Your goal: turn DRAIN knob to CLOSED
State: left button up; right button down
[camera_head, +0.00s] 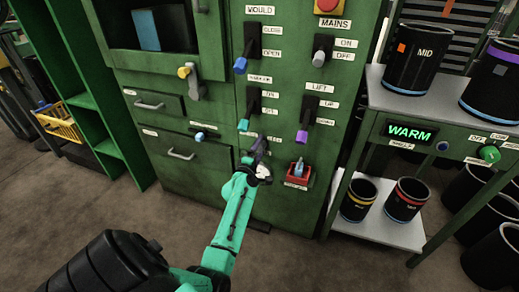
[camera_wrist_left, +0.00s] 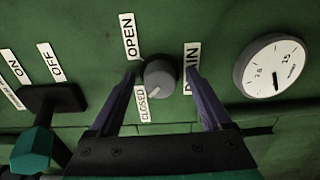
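The DRAIN knob (camera_wrist_left: 158,74) is a round grey knob on the green panel in the left wrist view. A small pale mark shows on its lower part, on the side of the CLOSED label (camera_wrist_left: 142,104). The OPEN label (camera_wrist_left: 130,36) is above left, and the DRAIN label (camera_wrist_left: 191,68), partly covered by a finger, is at right. My left gripper (camera_wrist_left: 160,80) is open, with one finger on each side of the knob; I cannot tell whether they touch it. In the head view the left gripper (camera_head: 257,152) is at the panel and hides the knob.
A round white gauge (camera_wrist_left: 275,66) is right of the knob. A teal-handled ON/OFF lever (camera_wrist_left: 38,140) sticks out at left. In the head view, a red-framed switch (camera_head: 298,174) and a purple lever (camera_head: 302,136) are close by. A shelf (camera_head: 395,228) with sleeves stands at right.

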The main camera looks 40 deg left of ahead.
pick_arm(q)
jog(key=shift+s+d, duration=0.1)
jog(key=shift+s, duration=0.15)
jog(key=p+v, duration=0.2)
jog(key=v, duration=1.2)
pick_arm(e)
jog(key=f, duration=0.4)
jog(key=shift+s+d+f, duration=0.15)
jog(key=shift+d+f, duration=0.2)
